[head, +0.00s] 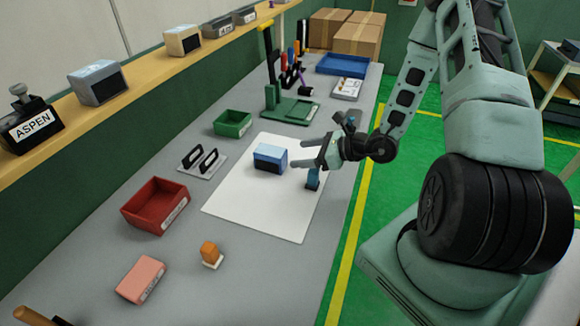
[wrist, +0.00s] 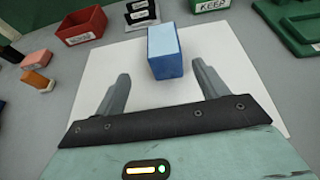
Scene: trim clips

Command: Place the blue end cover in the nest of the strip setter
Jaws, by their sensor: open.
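A light blue block with a dark front face (head: 270,158) stands on the white sheet; it looks like the blue end cover. In the wrist view the blue block (wrist: 165,52) stands ahead of and between my fingertips, apart from them. My gripper (head: 308,152) is open and empty, low over the sheet to the right of the block. A small dark blue piece (head: 312,179) stands below the near finger. A green fixture with a tall post and base plate (head: 292,110), apparently the strip setter, stands farther back; its nest cannot be made out.
The white sheet (head: 240,204) is mostly bare. Around it are a green bin (head: 232,123), a black-handled rack (head: 201,163), a red bin (head: 155,205), a pink box (head: 141,279) and an orange piece (head: 210,251). A blue tray (head: 341,65) lies at the far end.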

